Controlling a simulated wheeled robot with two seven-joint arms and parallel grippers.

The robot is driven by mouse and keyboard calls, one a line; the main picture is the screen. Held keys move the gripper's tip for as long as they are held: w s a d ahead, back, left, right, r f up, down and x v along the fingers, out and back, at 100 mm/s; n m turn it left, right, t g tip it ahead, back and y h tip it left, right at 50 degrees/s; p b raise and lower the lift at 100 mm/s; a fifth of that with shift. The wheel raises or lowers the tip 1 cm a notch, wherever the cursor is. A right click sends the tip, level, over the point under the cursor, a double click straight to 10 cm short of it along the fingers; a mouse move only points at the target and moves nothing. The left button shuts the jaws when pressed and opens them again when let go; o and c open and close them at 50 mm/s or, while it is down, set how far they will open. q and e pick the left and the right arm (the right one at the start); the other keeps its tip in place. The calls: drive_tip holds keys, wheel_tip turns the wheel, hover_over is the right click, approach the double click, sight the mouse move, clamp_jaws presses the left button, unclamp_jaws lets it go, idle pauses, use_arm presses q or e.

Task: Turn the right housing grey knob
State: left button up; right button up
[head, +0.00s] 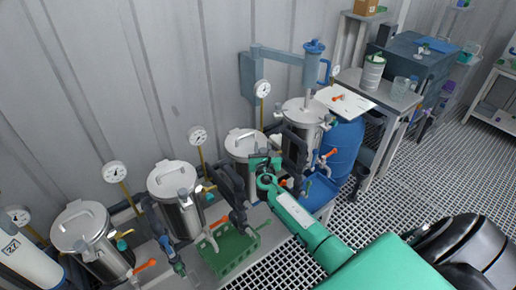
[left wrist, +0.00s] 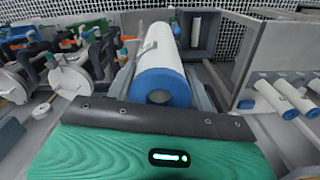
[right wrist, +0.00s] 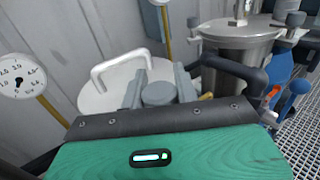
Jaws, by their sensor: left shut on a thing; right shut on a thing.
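The grey knob (right wrist: 158,94) shows in the right wrist view between the fingers of my right gripper (right wrist: 160,85), which is shut on it. In the head view my right gripper (head: 266,168) is at the front of a steel housing (head: 243,146) with a pale lid; the knob is hidden there by the gripper. That lid (right wrist: 112,88) with its white handle lies just behind the knob in the right wrist view. My left gripper (left wrist: 160,85) is shut on a white cylinder with blue ends (left wrist: 165,65). The left gripper is outside the head view.
More steel housings (head: 174,190) with gauges and dark pipes stand along the wall. A green crate (head: 232,250) is at the front of the bench. A blue drum (head: 343,150) and a side table with a white bucket (head: 372,70) stand to the right. The grated floor is open.

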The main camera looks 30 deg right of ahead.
drive_tip(key=shift+y, duration=0.3)
drive_tip(key=n+t+y+b, duration=0.1)
drive_tip(key=n+y, duration=0.1)
drive_tip(key=shift+a+f+y, duration=0.1)
drive_tip(key=shift+y, duration=0.2)
drive_tip(key=n+y+b, duration=0.2)
drive_tip(key=b, duration=0.1)
drive_tip(key=n+y+b, duration=0.1)
drive_tip(key=y+b, duration=0.1)
drive_tip(key=y, duration=0.1)
drive_tip(key=a+n+t+y+b, duration=0.1)
drive_tip(key=n+y+b, duration=0.1)
drive_tip(key=y+b, duration=0.1)
drive_tip(key=shift+w+f+n+b, duration=0.1)
drive_tip(key=shift+f+n+b, duration=0.2)
drive_tip(key=shift+f, duration=0.05)
drive_tip(key=shift+s+a+r+n+g+y+b, duration=0.2)
drive_tip(key=shift+n+g+y+b, duration=1.5)
drive_tip(key=shift+b, duration=2)
drive_tip(key=shift+s+a+r+n+g+y+b, duration=0.2)
drive_tip(key=shift+n+g+y+b, duration=0.8)
drive_tip(key=shift+y+b, duration=2)
drive_tip(key=shift+a+r+n+g+y+b, duration=0.2)
drive_tip(key=shift+n+g+y+b, duration=1.05)
drive_tip(key=shift+b, duration=3.1)
drive_tip(key=shift+a+f+n+t, duration=0.1)
drive_tip(key=shift+n+t, duration=0.25)
drive_tip(key=shift+n, duration=0.2)
drive_tip(key=o, duration=1)
drive_tip(key=shift+c, duration=0.2)
